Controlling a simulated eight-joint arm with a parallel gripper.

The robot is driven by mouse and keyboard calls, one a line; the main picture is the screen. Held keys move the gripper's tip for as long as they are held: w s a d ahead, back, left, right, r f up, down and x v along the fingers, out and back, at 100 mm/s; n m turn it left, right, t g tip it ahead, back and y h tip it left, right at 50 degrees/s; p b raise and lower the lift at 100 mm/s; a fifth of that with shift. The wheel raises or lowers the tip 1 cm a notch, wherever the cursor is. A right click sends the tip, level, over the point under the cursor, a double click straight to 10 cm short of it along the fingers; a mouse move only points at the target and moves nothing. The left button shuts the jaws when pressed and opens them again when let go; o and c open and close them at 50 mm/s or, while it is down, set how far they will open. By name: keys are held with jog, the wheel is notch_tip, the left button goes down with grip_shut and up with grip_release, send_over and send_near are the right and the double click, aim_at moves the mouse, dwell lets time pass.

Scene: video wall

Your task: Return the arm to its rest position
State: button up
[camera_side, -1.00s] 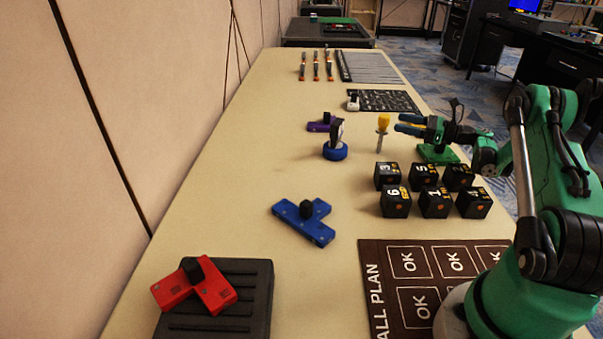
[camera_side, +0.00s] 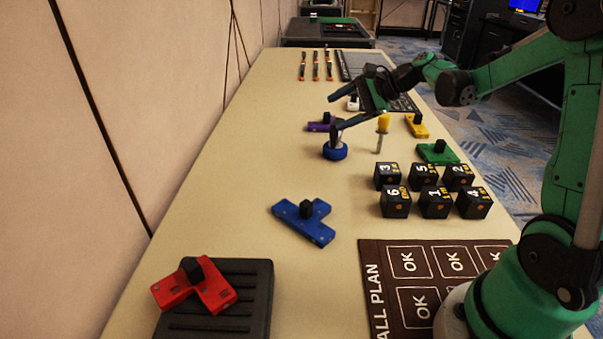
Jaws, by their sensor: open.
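My green arm reaches in from the right, and my gripper (camera_side: 336,112) points left above the table. Its two dark fingers are spread apart with nothing between them. The lower fingertip overlaps the top of a blue round-based item (camera_side: 335,151) in this view; I cannot tell whether they touch. The gripper partly hides a white piece (camera_side: 352,104) and the dark patterned mat behind it.
A yellow-handled screwdriver (camera_side: 383,130) stands upright near the gripper. Purple (camera_side: 319,127), yellow (camera_side: 417,127), green (camera_side: 438,153) and blue (camera_side: 303,221) pieces lie around. Several numbered black cubes (camera_side: 435,203) sit in front. A red piece (camera_side: 195,287) rests on a black case (camera_side: 255,310). The left-middle table is clear.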

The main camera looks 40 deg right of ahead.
jog(key=s+a+n+g+h, duration=0.2)
jog(key=s+a+n+h, duration=0.3)
jog(key=s+a+n, duration=0.7)
jog(key=a+n, duration=0.1)
jog(key=n, duration=0.6)
jog(key=shift+s, duration=0.25)
jog(key=shift+f, duration=0.1)
